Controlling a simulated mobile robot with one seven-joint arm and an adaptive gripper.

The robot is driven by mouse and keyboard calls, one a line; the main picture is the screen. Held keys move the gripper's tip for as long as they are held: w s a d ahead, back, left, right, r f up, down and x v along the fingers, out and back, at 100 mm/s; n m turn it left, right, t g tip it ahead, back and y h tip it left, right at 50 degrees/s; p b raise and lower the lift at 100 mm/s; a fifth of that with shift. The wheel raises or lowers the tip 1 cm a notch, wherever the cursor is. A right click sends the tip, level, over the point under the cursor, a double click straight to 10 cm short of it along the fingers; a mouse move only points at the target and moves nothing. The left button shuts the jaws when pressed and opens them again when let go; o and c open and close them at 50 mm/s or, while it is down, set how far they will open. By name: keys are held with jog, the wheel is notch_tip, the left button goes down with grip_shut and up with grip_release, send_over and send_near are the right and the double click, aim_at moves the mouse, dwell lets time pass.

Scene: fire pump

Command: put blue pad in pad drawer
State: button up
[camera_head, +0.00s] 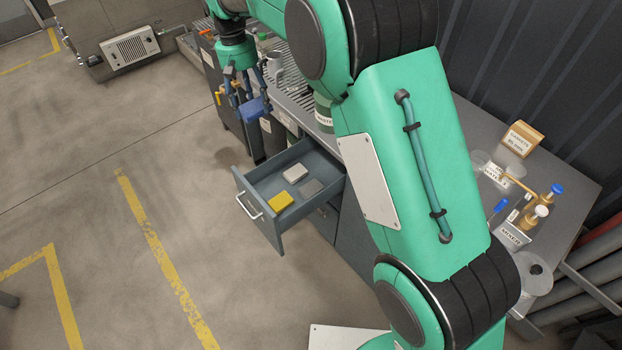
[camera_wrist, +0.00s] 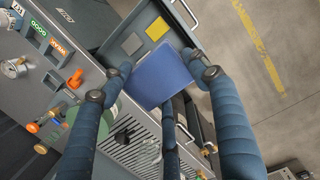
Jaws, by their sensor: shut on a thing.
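The blue pad (camera_head: 253,109) is held between the fingers of my gripper (camera_head: 243,97), which is shut on it. In the wrist view the blue pad (camera_wrist: 161,79) sits between the fingertips. The open pad drawer (camera_head: 257,191) is below and in front of the gripper in the head view, and the pad is apart from it. The drawer holds a yellow pad (camera_head: 280,201), a light pad (camera_head: 296,173) and a grey pad (camera_head: 311,187). In the wrist view the drawer shows partly behind the blue pad, with the yellow pad (camera_wrist: 157,28) visible.
My arm covers much of the bench in the head view. The floor left of the drawer is clear. A gauge (camera_wrist: 14,67) shows in the wrist view.

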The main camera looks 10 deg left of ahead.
notch_tip(320, 180, down, 29)
jog(key=shift+r, duration=0.2)
jog(key=shift+s+f, duration=0.1)
jog(key=b, duration=0.1)
send_near(270, 193)
jog(key=shift+s+d+r, duration=0.15)
jog(key=shift+s+r, duration=0.05)
jog(key=shift+r, duration=0.1)
jog(key=shift+f+b, duration=0.6)
jog(key=shift+f, duration=1.25)
jog(key=shift+f, duration=0.6)
jog(key=o, duration=0.7)
jog(key=shift+c, duration=0.2)
